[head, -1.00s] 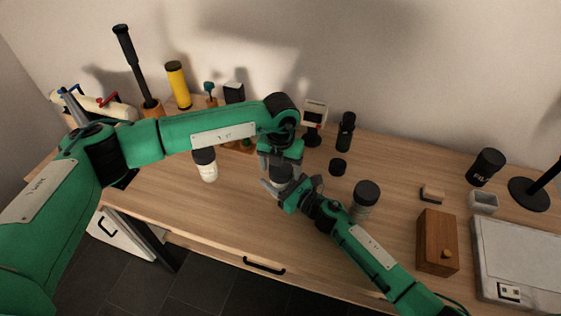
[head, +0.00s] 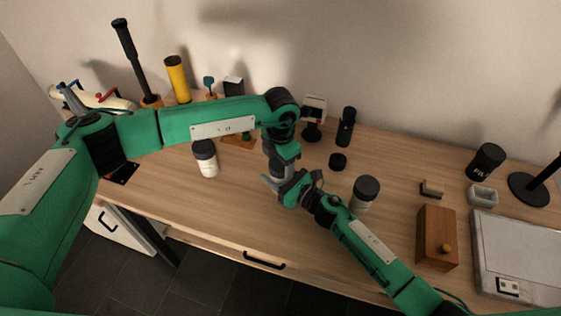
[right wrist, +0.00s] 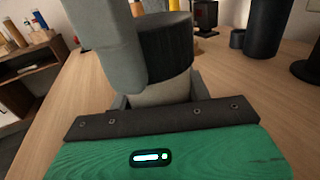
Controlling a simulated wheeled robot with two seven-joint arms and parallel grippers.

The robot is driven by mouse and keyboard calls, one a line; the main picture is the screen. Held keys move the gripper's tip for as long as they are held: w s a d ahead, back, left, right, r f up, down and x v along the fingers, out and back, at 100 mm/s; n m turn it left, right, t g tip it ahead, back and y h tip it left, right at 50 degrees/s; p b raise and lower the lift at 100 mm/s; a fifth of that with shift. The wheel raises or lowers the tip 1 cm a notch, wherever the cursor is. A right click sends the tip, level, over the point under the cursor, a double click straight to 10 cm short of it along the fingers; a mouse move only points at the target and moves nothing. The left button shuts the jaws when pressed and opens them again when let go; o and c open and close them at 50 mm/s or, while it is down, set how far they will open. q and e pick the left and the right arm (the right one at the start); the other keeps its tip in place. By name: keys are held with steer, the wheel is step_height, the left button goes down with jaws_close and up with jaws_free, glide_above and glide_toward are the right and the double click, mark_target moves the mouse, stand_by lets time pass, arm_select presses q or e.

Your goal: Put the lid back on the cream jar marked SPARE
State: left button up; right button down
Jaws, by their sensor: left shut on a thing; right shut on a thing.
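In the right wrist view my right gripper (right wrist: 155,100) is shut around the cream body of a jar (right wrist: 150,92). A dark ribbed lid (right wrist: 168,48) sits at the top of this jar; I cannot tell whether it is seated. My left gripper (right wrist: 125,45) is shut on the lid from above, its grey finger in front. In the head view my left gripper (head: 278,172) and right gripper (head: 284,188) meet over the table's middle and hide the jar. No SPARE mark is readable. A loose black lid (head: 338,161) lies flat on the table.
Two more pale jars with dark lids stand on the wooden table, one left (head: 207,165) and one right (head: 361,206). The table front between the arms is clear.

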arm_select(q)
steer(key=m, duration=0.4)
steer(key=shift+m, duration=0.3)
steer(key=o, duration=1.1)
steer(key=shift+r, duration=0.1)
steer(key=shift+r, duration=2.2)
steer(key=shift+c, duration=0.6)
steer(key=n, duration=0.1)
steer(key=r+n, duration=0.1)
steer(key=n, duration=0.1)
steer(key=shift+s+d+r, duration=0.1)
steer(key=shift+d+r, duration=0.1)
steer(key=r+n, duration=0.1)
steer(key=n, duration=0.1)
steer(key=r+n, duration=0.1)
steer(key=n, duration=0.1)
steer(key=shift+a+n, duration=0.2)
steer(key=shift+n, duration=0.1)
